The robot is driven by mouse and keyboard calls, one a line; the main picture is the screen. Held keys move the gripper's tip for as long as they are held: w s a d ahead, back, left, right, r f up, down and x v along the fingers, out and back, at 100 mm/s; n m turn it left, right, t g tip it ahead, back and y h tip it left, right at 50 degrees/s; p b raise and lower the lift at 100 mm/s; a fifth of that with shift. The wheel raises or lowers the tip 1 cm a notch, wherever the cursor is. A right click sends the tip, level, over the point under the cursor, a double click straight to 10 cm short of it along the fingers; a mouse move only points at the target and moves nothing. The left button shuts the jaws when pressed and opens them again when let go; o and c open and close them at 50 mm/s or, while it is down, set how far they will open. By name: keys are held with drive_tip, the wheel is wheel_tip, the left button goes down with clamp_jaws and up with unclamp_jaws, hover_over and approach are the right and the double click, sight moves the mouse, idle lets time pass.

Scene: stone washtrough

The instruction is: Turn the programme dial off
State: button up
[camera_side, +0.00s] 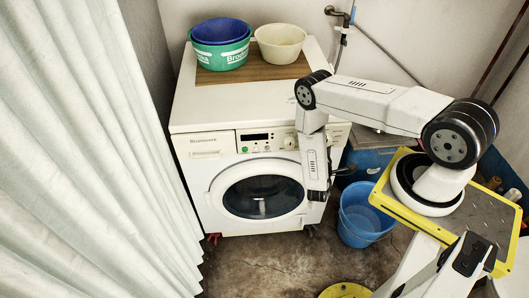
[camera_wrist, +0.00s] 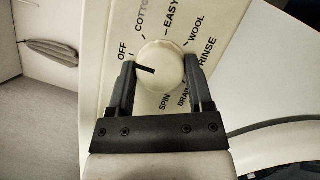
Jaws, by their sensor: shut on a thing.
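The programme dial (camera_wrist: 160,68) is a round cream knob on a pale panel in the wrist view. Its dark pointer line points left, close to the OFF label (camera_wrist: 122,50); I cannot tell whether it lines up exactly. Labels around it include COTTON, EASY, WOOL, RINSE, DRAIN and SPIN. My gripper (camera_wrist: 159,63) is shut on the dial, one dark finger on each side. In the side view the white washing machine (camera_side: 235,110) stands against the wall, with my wrist in front of the right part of its panel, hiding the grip.
A green tub (camera_side: 222,57) with a blue basin in it and a cream bowl (camera_side: 281,42) stand on a wooden board on the machine. The round door (camera_side: 262,196) is closed. A blue bucket (camera_side: 361,217) stands on the floor at right. A curtain (camera_side: 75,160) hangs at left.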

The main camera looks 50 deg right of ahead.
idle(0.4)
drive_tip(key=o, duration=1.3)
drive_tip(key=shift+c, duration=0.2)
drive_tip(key=shift+a, duration=0.1)
drive_tip(key=v, duration=0.7)
drive_tip(key=shift+s+a, duration=0.2)
drive_tip(key=shift+a, duration=0.05)
drive_tip(key=shift+f, duration=0.15)
drive_tip(key=shift+w, duration=0.1)
